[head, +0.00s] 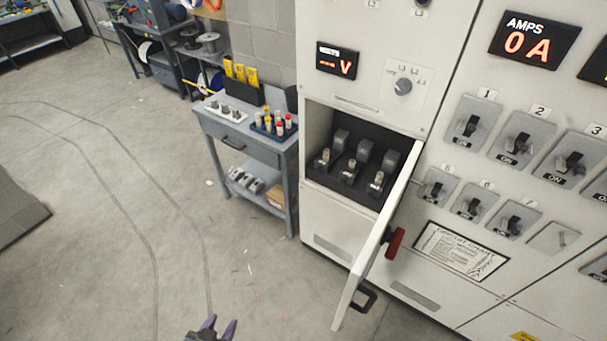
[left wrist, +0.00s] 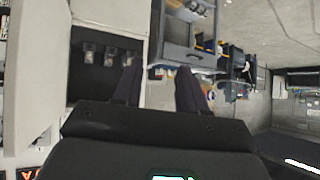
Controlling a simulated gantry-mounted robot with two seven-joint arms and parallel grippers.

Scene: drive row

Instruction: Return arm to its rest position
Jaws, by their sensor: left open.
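My left gripper (head: 214,328) shows at the bottom edge of the head view, low over open floor. Its two dark fingers are apart with nothing between them. In the left wrist view the same gripper (left wrist: 160,88) has its fingers spread, with the cabinet and side table beyond them. The rest of my left arm is out of the head view. My right gripper is in neither view.
A cabinet door (head: 375,240) with a red handle (head: 395,243) stands open to the right of my left gripper. The compartment (head: 320,115) behind it holds several fuse-like parts. A grey side table (head: 235,135) stands left of the cabinet. The floor (head: 120,220) at left is clear.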

